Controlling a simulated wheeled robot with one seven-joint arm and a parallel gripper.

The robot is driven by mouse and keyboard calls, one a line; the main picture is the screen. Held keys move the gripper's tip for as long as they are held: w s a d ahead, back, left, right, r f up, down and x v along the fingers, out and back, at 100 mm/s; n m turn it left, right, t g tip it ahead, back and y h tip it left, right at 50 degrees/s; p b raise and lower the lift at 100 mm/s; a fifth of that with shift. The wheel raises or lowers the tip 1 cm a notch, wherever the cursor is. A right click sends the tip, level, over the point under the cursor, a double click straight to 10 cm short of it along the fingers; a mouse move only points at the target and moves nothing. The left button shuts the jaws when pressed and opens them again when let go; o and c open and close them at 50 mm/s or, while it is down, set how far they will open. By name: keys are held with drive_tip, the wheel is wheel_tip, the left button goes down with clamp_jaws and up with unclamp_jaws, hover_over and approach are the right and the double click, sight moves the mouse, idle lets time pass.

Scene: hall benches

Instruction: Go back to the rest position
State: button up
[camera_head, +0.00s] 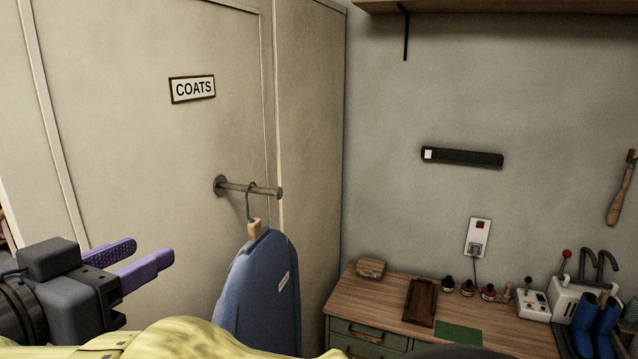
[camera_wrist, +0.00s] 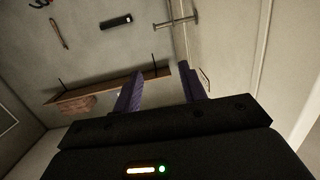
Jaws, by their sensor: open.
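My gripper (camera_head: 140,262), with two purple fingers, is at the lower left in the head view. Its fingers are apart and nothing is between them. It points right, to the left of a blue garment (camera_head: 260,295) that hangs by a hanger from a wall peg (camera_head: 250,188). The gripper does not touch the garment. In the wrist view the gripper's fingers (camera_wrist: 160,88) also show apart and empty, with the peg (camera_wrist: 176,22) beyond them at the top.
A wooden bench (camera_head: 385,318) at the lower right bears a brown tray (camera_head: 421,302), small bottles, a white device and blue boots (camera_head: 594,325). A shelf (camera_head: 490,6) is on the wall above. Space around the gripper looks clear.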

drive_tip(key=w+d+f+n+t+y, duration=0.1)
drive_tip(key=w+n+t+y, duration=0.15)
drive_tip(key=w, duration=0.55)
drive_tip(key=w+d+f+n+t+y, duration=0.1)
drive_tip(key=w+d+f+y, duration=0.15)
drive_tip(key=w, duration=0.65)
drive_tip(key=w+d+f+n+g+y, duration=0.4)
drive_tip(key=d+f, duration=0.3)
drive_tip(key=f, duration=0.4)
drive_tip(key=s+d+f+m+g+h, duration=0.1)
drive_tip(key=s+d+f+g, duration=0.15)
drive_tip(key=d+f, duration=0.4)
drive_tip(key=s+d+f+g+h, duration=0.1)
drive_tip(key=d+f+g, duration=0.3)
drive_tip(key=d+f, duration=0.3)
drive_tip(key=s+d+f+m+g+h, duration=0.25)
drive_tip(key=s+d+f+g, duration=0.35)
drive_tip(key=s+d+f, duration=0.6)
wheel_tip(320, 180, down, 8)
drive_tip(key=s+a+b, duration=0.1)
drive_tip(key=b, duration=0.9)
drive_tip(key=shift+s, duration=0.15)
